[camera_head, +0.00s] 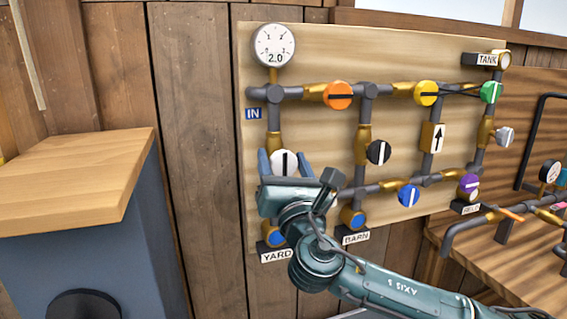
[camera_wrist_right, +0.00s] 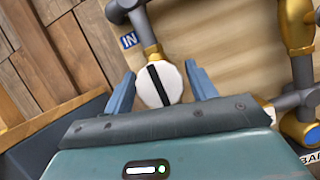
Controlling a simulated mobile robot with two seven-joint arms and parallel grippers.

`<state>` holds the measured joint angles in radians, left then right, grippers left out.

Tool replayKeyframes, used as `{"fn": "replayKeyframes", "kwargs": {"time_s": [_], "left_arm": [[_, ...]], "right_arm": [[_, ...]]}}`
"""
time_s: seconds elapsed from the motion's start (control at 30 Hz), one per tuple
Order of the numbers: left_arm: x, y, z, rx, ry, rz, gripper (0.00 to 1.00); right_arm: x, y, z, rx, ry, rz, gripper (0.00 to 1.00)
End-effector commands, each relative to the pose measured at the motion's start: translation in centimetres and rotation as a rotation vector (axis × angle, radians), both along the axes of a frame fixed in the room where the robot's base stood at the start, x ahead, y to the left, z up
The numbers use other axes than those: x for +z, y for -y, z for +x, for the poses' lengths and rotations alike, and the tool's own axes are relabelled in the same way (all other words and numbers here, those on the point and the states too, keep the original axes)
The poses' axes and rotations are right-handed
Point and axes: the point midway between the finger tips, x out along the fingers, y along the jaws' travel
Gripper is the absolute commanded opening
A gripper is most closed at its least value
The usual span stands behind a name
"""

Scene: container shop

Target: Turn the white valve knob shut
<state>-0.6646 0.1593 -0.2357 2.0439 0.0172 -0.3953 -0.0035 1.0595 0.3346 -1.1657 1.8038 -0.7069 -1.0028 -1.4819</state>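The white valve knob (camera_head: 279,161) sits on the left vertical pipe of the board, below the IN label and above the YARD outlet. Its black bar runs upright, in line with that pipe. My right gripper (camera_head: 285,166) is at this knob, with one blue finger on each side. In the right wrist view the white knob (camera_wrist_right: 150,86) lies between the fingertips of my right gripper (camera_wrist_right: 160,82). The fingers are spread, and gaps show beside the knob, so it is not clamped. My left gripper is not in view.
Other knobs on the board are orange (camera_head: 339,95), black (camera_head: 378,152), yellow (camera_head: 426,93), green (camera_head: 491,92), blue (camera_head: 408,195) and purple (camera_head: 469,182). The gauge (camera_head: 274,45) reads 2.0. A wood-topped cabinet (camera_head: 75,180) stands left; a bench (camera_head: 520,255) with pipework stands right.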

Motion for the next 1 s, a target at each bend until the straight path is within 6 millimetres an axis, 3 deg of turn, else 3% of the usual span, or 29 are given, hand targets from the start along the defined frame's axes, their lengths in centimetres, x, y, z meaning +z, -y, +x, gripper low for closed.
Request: {"fn": "replayKeyframes", "kwargs": {"time_s": [0.4, 0.77, 1.0], "left_arm": [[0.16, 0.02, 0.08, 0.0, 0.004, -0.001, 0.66], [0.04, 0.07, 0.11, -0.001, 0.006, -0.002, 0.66], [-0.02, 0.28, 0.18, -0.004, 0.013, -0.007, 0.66]], "right_arm": [[-0.03, 0.04, -0.01, -0.001, 0.0, 0.0, 0.22], [-0.1, 0.02, -0.01, -0.001, -0.019, 0.058, 0.22], [-0.16, -0.03, -0.02, -0.001, -0.07, 0.211, 0.22]]}}
